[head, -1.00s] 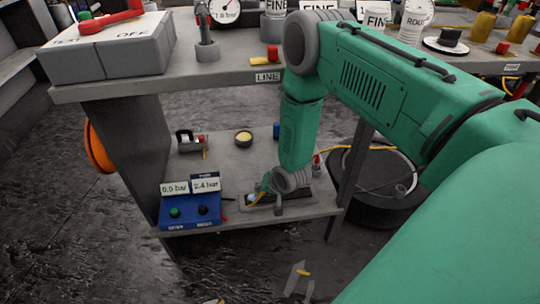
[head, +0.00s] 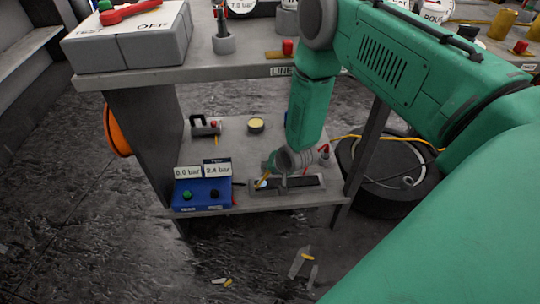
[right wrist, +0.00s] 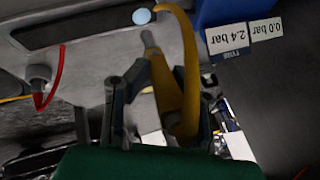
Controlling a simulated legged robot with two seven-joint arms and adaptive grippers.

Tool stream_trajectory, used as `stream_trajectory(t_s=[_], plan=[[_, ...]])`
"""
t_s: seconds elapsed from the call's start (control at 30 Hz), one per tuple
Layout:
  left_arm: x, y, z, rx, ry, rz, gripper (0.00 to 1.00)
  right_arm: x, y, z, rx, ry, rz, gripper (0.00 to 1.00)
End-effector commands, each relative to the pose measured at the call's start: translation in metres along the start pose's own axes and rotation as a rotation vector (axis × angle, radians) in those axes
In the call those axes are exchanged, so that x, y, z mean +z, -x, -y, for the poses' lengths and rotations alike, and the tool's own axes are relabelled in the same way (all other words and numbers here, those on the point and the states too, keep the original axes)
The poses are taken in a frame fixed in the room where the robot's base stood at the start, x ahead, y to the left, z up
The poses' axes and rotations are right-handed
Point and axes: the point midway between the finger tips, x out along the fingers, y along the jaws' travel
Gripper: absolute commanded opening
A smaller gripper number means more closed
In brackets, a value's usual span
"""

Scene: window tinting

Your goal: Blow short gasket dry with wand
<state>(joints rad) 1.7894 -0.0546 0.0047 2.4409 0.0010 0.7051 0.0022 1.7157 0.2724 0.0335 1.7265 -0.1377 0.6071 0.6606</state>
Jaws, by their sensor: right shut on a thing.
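My right gripper (head: 285,176) is low over the shelf under the bench. In the right wrist view it (right wrist: 160,100) is shut on a yellow wand (right wrist: 172,92) with a grey nozzle. The nozzle points toward a grey holder (right wrist: 90,50) with a long dark strip (right wrist: 75,28), which looks like the gasket. A pale blue round spot (right wrist: 142,16) sits near the strip's end, just beyond the nozzle; I cannot tell what it is. In the head view the strip (head: 308,182) lies on the shelf, partly hidden by my gripper. My left gripper is not in view.
A blue box (head: 203,194) with green and black knobs stands left of the holder; its labels read 0.0 bar and 2.4 bar. A yellow-topped round tin (head: 256,126) is behind. The bench top (head: 180,76) overhangs the shelf (head: 245,155).

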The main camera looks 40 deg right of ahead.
Motion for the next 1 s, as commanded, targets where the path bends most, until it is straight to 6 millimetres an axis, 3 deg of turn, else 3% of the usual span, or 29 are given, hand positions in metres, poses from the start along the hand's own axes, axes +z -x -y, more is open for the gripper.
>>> stream_trajectory(t_s=[0.13,0.53,0.83,1.0], plan=[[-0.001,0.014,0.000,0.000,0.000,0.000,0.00,-0.007,0.014,0.007,-0.001,0.000,-0.001,0.00],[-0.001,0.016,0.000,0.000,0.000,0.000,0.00,-0.008,0.016,0.008,-0.001,0.000,0.000,0.00],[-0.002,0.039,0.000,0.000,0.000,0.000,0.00,-0.018,0.038,0.019,-0.001,-0.001,0.000,0.00],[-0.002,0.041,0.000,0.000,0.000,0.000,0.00,-0.019,0.040,0.020,-0.001,0.001,0.000,0.00]])
